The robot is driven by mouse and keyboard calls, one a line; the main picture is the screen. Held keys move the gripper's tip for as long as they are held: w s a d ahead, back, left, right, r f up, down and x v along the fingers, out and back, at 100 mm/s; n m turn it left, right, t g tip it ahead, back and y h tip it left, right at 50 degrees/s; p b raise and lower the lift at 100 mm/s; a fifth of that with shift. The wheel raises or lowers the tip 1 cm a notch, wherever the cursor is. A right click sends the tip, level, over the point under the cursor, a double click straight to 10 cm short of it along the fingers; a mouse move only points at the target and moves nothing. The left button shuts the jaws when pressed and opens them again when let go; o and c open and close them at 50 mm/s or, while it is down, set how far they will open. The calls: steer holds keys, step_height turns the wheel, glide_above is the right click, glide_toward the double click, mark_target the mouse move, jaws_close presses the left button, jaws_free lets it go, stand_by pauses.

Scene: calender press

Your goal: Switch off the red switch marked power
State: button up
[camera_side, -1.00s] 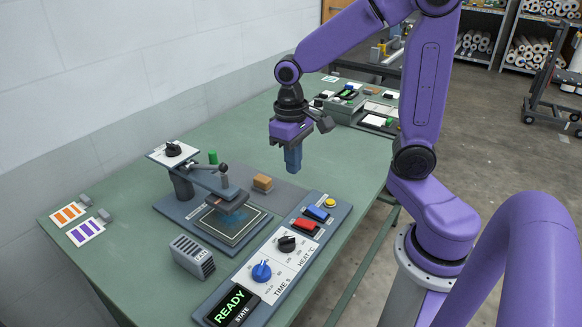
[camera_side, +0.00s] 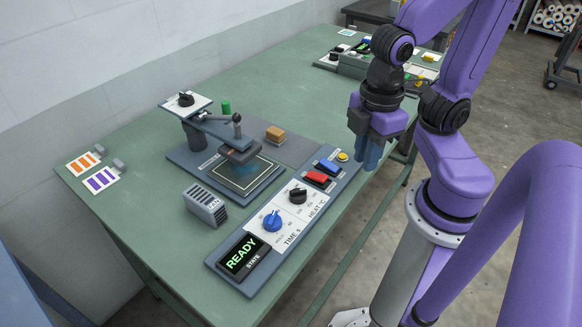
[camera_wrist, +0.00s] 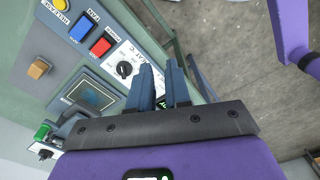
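The red switch marked power (camera_side: 317,178) is on the control panel in the side view, between the blue switch (camera_side: 328,166) and the black heat knob (camera_side: 298,195). In the wrist view the red switch (camera_wrist: 101,47) shows at upper left, left of the fingers and apart from them. My gripper (camera_side: 368,160) hangs pointing down, right of the panel and above its level, near the table's edge. The state display (camera_side: 241,255) is lit and reads READY in green.
A yellow button (camera_side: 343,156) is at the panel's far end, near my gripper. A blue time knob (camera_side: 272,221) sits at the near side. The press (camera_side: 234,135) stands left of the panel, with an orange block (camera_side: 275,133) behind. Open floor lies right of the table.

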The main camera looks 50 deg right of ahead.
steer(key=o, duration=0.5)
steer(key=shift+w, duration=0.15)
steer(key=w+m, duration=0.2)
steer(key=w, duration=0.1)
steer(key=w+m+g, duration=0.1)
steer(key=w+m, duration=0.1)
steer(key=w, duration=0.2)
steer(key=w+r+m+g+h, duration=0.1)
steer(key=w+m, duration=0.1)
steer(key=w, duration=0.2)
steer(key=w+d+m+g, duration=0.3)
steer(key=w+d+m, duration=0.25)
steer(key=w, duration=0.45)
glide_toward(315, 175)
steer(key=shift+m+y, duration=0.3)
steer(key=shift+m, duration=0.15)
steer(key=x, duration=0.7)
steer(key=shift+s+d+f, duration=0.15)
steer(key=shift+d+f, duration=0.1)
steer(key=shift+f, duration=0.1)
